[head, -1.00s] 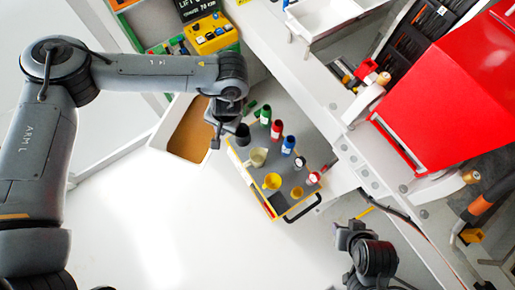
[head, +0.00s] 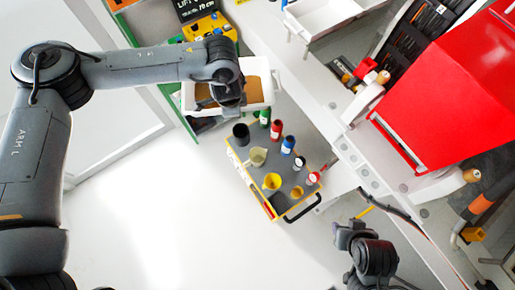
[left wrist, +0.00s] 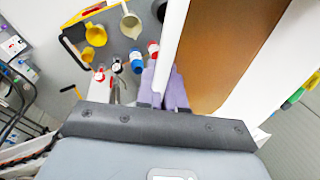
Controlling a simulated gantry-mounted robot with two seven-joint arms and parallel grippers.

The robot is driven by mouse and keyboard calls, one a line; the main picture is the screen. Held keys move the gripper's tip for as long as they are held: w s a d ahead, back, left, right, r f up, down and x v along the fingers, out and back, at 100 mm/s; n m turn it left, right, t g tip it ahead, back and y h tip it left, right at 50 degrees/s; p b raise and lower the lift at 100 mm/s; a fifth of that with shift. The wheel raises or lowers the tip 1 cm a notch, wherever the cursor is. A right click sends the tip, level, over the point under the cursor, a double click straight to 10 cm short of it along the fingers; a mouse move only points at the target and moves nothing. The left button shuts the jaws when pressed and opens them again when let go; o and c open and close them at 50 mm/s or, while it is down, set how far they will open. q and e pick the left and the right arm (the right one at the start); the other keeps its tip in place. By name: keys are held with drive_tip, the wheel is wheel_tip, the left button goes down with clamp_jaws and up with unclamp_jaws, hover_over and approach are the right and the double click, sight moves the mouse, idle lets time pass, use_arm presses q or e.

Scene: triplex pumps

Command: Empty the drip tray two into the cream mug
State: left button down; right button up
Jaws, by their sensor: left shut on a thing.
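A white tray (head: 262,82) with a brown layer inside hangs from my left gripper (head: 231,108), above and behind the cart. In the left wrist view the tray (left wrist: 276,75) fills the upper right, and the purple fingers of my left gripper (left wrist: 162,88) are closed on its near wall. A cream mug-like vessel (head: 258,157) stands upright on the cart, apart from the tray. It also shows in the left wrist view (left wrist: 131,25). My right gripper (head: 350,236) is low right and holds nothing visible; its finger opening is unclear.
The grey-topped cart (head: 272,200) carries a yellow funnel (head: 272,181), a dark cup (head: 241,134) and several coloured bottles. A white bench (head: 300,95) runs along its right, with another white tray (head: 325,14) on it. Open floor lies left of the cart.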

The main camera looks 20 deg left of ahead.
sight(252, 109)
use_arm(q)
drive_tip(key=w+d+f+m+b, duration=0.1)
drive_tip(key=m, duration=0.1)
drive_tip(key=w+d+f+m+h+b, duration=0.1)
drive_tip(key=d+f+m, duration=0.1)
drive_tip(key=w+d+f+m+b, duration=0.1)
drive_tip(key=d+m, duration=0.1)
drive_tip(key=shift+w+d+f+m+h+b, duration=0.2)
drive_tip(key=shift+w+f+m+h+b, duration=0.1)
drive_tip(key=shift+m+b, duration=0.1)
drive_tip(key=s+d+f+m+h+b, duration=0.15)
drive_tip(key=d+f+m+b, duration=0.25)
drive_tip(key=d+f+b, duration=0.6)
drive_tip(key=s+d+f+m+b, duration=0.25)
drive_tip(key=d+f+b, duration=0.25)
drive_tip(key=f, duration=0.8)
drive_tip(key=s+d+f+b, duration=0.3)
drive_tip(key=s+f, duration=0.1)
drive_tip(key=f, duration=0.2)
drive_tip(key=s+d+f+b, duration=0.2)
drive_tip(key=s+f+b, duration=0.1)
drive_tip(key=f, duration=0.3)
drive_tip(key=shift+s+d+f+m, duration=0.35)
drive_tip(key=shift+s+d+m, duration=0.1)
drive_tip(key=shift+s, duration=0.4)
drive_tip(key=shift+a+g+b, duration=0.15)
drive_tip(key=shift+g+b, duration=0.15)
drive_tip(key=shift+b, duration=0.05)
